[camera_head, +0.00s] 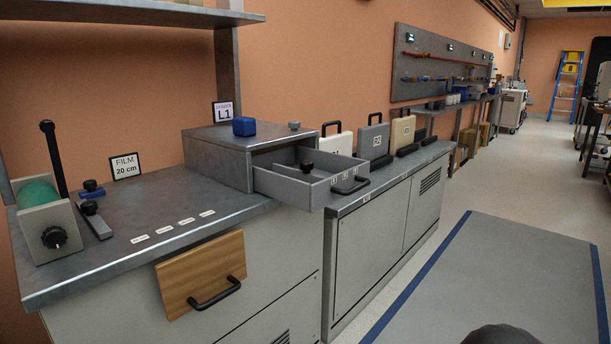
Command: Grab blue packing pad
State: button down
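The cabinet stands on the metal bench (150,262). Its drawer (318,190) is pulled open, with a divider and a dark knob (307,167) inside. A second, flatter blue piece with a dark knob (92,190) lies on the bench at the left. My gripper is not seen in this view.
A green roll in a holder (38,197) and a film sign (126,166) stand on the left bench. A wooden drawer front (200,273) faces out below. Upright cases (374,140) line the right bench. The grey floor mat (490,280) is clear.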

aim_at(246, 127)
jog(key=z, duration=0.15)
jog(key=i, duration=0.9)
jog(key=u, duration=2.25)
